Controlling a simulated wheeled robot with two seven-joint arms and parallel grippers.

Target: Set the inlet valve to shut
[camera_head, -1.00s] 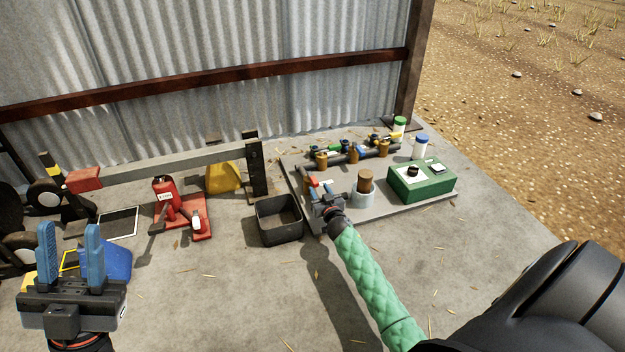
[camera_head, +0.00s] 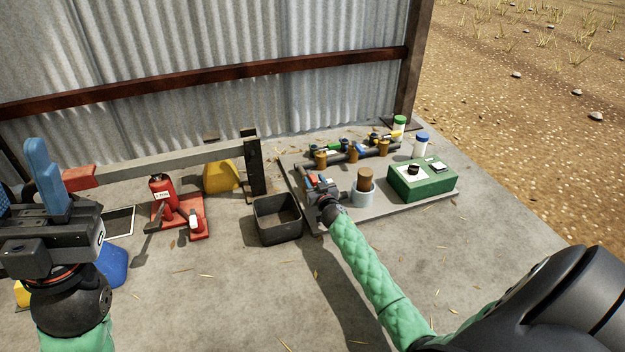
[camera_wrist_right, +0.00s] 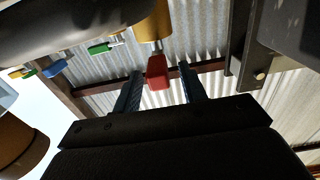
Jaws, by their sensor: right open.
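A dark pipe (camera_head: 375,153) with brass valve bodies and coloured handles lies on a grey board (camera_head: 395,205). Green, blue and yellow handles show along the pipe. A red handle (camera_wrist_right: 157,72) hangs below a brass body (camera_wrist_right: 152,22) in the right wrist view. It lies between the two blue fingers of my open right gripper (camera_wrist_right: 160,88), with gaps on both sides. In the head view my right gripper (camera_head: 318,183) is at the board's left end and partly hides this valve. I cannot read which valve is the inlet. My left gripper (camera_head: 24,190) is open and empty at the far left.
A black bin (camera_head: 278,230) stands left of the board. A white cup with a brown cylinder (camera_head: 365,178) and a green box (camera_head: 425,180) stand on the board. A red jack (camera_head: 165,195) and yellow can (camera_head: 221,176) are further left.

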